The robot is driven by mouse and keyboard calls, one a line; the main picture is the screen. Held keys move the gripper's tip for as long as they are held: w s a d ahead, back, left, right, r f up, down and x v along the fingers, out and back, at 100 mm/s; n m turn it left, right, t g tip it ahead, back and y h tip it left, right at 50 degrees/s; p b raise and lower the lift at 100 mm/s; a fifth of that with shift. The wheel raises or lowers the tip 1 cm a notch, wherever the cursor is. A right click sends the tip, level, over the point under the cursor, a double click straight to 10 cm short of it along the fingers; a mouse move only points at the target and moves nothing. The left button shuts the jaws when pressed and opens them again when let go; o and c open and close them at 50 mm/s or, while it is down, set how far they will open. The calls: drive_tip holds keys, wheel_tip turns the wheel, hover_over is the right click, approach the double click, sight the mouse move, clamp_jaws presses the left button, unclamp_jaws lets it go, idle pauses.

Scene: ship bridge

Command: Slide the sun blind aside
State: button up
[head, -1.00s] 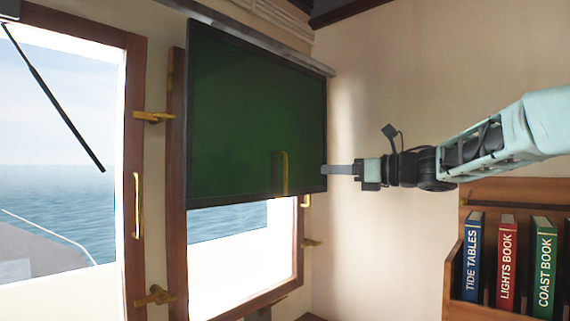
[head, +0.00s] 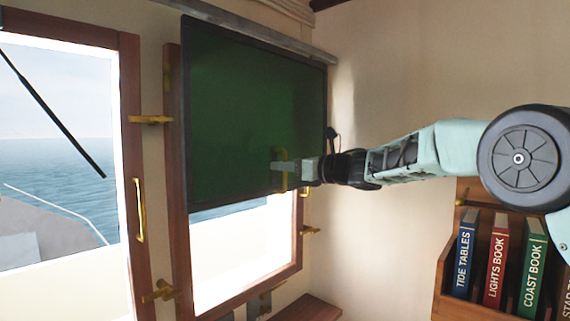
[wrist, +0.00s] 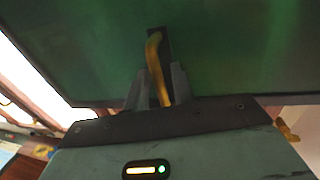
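The sun blind (head: 235,110) is a dark green panel with a dark frame, hanging from a rail over the upper part of the right window. Its brass handle (head: 284,155) stands upright near the panel's lower right. My gripper (head: 281,166) is at this handle, coming from the right. In the wrist view the yellow handle (wrist: 156,65) runs between the two fingers of my gripper (wrist: 160,82). The fingers are apart, with narrow gaps visible beside the handle. The handle's lower end is hidden behind the gripper body.
The grey rail (head: 250,25) runs along the blind's top. Brass window catches (head: 150,119) stick out left of it, and another window (head: 55,150) is at far left. A wooden book rack (head: 450,260) with several books stands below my arm. Bare wall lies right of the blind.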

sight(209, 176)
clamp_jaws()
drive_tip(key=shift+s+a+f+b, duration=0.2)
drive_tip(key=shift+s+a+b, duration=0.2)
drive_tip(key=shift+b, duration=0.25)
drive_tip(key=s+a+b, duration=0.3)
drive_tip(key=s+b, duration=0.1)
drive_tip(key=s+a+b, duration=0.4)
drive_tip(key=s, duration=0.1)
drive_tip(key=s+a+b, duration=0.3)
drive_tip(key=s+b, duration=0.1)
drive_tip(key=s, duration=0.1)
drive_tip(key=shift+a+f, duration=0.2)
drive_tip(key=shift+a, duration=0.15)
drive_tip(key=s+a+b, duration=0.1)
drive_tip(key=s+a, duration=1)
drive_tip(key=s, duration=0.3)
drive_tip(key=s+a+b, duration=0.1)
drive_tip(key=s+a, duration=0.9)
drive_tip(key=s, duration=0.3)
drive_tip(key=shift+s+a+r, duration=0.35)
drive_tip(key=shift+s+r, duration=0.05)
drive_tip(key=shift+r, duration=0.05)
unclamp_jaws()
